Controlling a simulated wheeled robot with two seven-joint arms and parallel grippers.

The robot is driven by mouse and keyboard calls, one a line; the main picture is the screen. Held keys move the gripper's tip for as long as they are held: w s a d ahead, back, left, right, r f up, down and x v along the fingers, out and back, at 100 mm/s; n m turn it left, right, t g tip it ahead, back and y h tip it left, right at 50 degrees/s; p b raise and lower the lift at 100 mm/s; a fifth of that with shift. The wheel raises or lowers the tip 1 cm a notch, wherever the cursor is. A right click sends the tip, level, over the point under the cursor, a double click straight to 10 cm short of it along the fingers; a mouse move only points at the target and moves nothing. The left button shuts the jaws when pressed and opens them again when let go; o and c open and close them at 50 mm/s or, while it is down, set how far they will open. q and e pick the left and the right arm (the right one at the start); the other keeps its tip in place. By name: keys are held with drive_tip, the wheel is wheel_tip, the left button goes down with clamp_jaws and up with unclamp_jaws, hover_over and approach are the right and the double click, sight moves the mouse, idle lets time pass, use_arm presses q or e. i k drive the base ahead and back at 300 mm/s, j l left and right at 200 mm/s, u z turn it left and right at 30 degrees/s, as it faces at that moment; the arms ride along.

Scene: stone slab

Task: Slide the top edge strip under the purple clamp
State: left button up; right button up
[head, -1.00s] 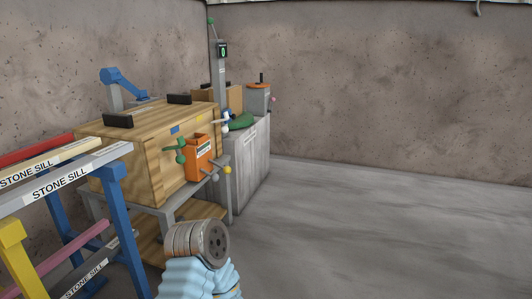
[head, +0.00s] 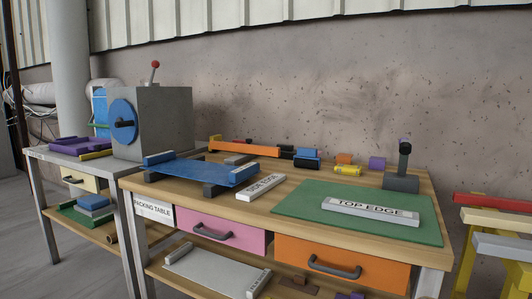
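The top edge strip is a white bar labelled TOP EDGE (head: 371,210). It lies flat on a green mat (head: 315,228) at the right of the wooden packing table (head: 206,196). A small purple block (head: 377,163) stands at the back of the table. A flat purple piece (head: 76,147) lies on the grey bench at the left. I cannot tell whether either purple thing is the purple clamp. Neither of my grippers is in view.
A blue slab (head: 202,172) rests on dark supports beside a white edge strip (head: 261,187). A grey-and-black stand (head: 401,182) is near the mat. A grey machine with a blue disc (head: 153,122) is at the left. Coloured trestles (head: 500,222) stand right.

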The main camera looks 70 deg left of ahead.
sight(400, 217)
drive_tip(key=u, duration=2.45)
